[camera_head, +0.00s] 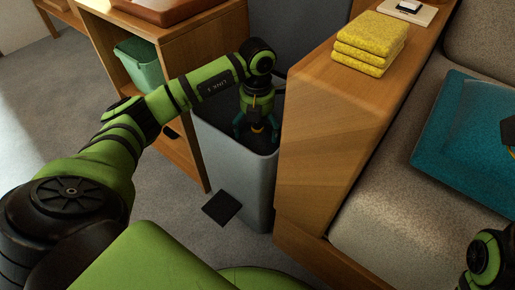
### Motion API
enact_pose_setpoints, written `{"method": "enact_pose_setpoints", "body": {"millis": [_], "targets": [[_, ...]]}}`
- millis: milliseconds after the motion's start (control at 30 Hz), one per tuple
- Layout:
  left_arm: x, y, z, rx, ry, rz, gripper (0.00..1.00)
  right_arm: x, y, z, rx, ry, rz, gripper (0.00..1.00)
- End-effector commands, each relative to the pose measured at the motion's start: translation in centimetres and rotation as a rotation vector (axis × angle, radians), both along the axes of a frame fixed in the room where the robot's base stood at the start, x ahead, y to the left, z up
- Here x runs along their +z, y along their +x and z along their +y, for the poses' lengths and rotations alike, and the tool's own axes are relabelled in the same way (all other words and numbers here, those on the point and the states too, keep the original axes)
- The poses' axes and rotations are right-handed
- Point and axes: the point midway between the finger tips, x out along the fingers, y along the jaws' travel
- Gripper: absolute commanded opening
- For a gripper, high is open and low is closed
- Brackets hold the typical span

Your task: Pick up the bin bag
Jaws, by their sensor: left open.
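A tall grey bin (236,172) stands between the wooden cabinet and the wooden side of the sofa, with a dark pedal at its foot. My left gripper (257,134) points down into the open top of the bin, its teal fingers spread apart and nothing seen between them. I cannot make out a bin bag; the inside of the bin is mostly hidden by the gripper and the front wall. A dark part with an orange piece at the right edge may belong to my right gripper (509,138), cut off by the frame.
A wooden cabinet (180,52) with a green container (140,64) is left of the bin. A wooden sofa side (318,135) rises close on the right, bearing folded yellow cloths (370,42). A teal cushion (465,125) lies on the sofa. Grey carpet is clear at left.

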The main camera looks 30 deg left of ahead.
Motion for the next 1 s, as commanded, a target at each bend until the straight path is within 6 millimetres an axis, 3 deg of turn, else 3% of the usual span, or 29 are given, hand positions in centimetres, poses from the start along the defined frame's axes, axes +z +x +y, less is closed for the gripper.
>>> {"method": "enact_pose_setpoints", "body": {"millis": [167,200,433,833,1000], "targets": [[0.0,0.0,0.0,0.0,0.0,0.0,0.98,0.1,0.0,0.0,0.0,0.0,0.0,0.4],[0.0,0.0,0.0,0.0,0.0,0.0,0.94,0.1,0.0,0.0,0.0,0.0,0.0,0.4],[-0.1,0.0,0.0,0.0,0.0,0.001,0.02,0.1,0.0,0.0,0.0,0.0,0.0,0.4],[-0.2,0.0,-0.1,0.0,0.001,0.001,0.0,0.1,0.0,0.0,0.0,0.0,0.0,0.4],[1.0,0.0,-0.1,0.0,0.001,0.001,0.0,0.5,-0.1,-0.1,0.001,0.003,-0.001,0.4]]}}
